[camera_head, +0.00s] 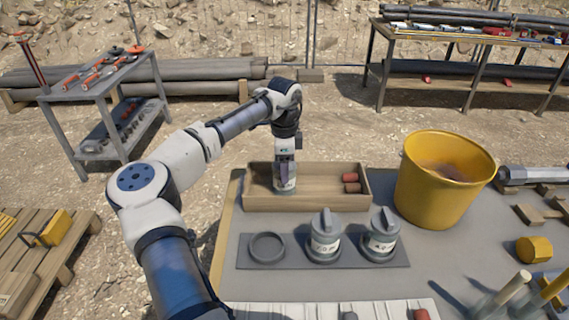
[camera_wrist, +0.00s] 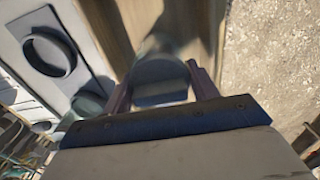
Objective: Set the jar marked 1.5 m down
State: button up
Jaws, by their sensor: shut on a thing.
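My gripper (camera_head: 286,167) points down over the left part of a wooden tray (camera_head: 310,201), shut on a grey-lidded jar (camera_head: 290,185). In the wrist view, the jar (camera_wrist: 160,70) sits between the two fingers of my gripper (camera_wrist: 160,88). Its label is too small and covered to read. I cannot tell whether its base touches the tray floor. A grey rack (camera_head: 300,264) in front of the tray has an empty ring (camera_head: 267,247) at its left. Two similar jars, a middle one (camera_head: 323,246) and a right one (camera_head: 380,243), stand upright on it with unreadable labels.
A yellow bucket (camera_head: 440,185) stands close to the tray's right. A yellow block (camera_head: 534,250) and wooden pieces lie farther right. A white strip (camera_head: 300,311) lies along the table's front.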

jog(key=o, duration=1.6)
jog(key=shift+f, duration=0.1)
jog(key=shift+c, duration=0.2)
notch_tip(320, 180, up, 12)
jog(key=shift+r+b, duration=0.2)
jog(key=shift+b, duration=0.6)
jog(key=shift+f, duration=0.1)
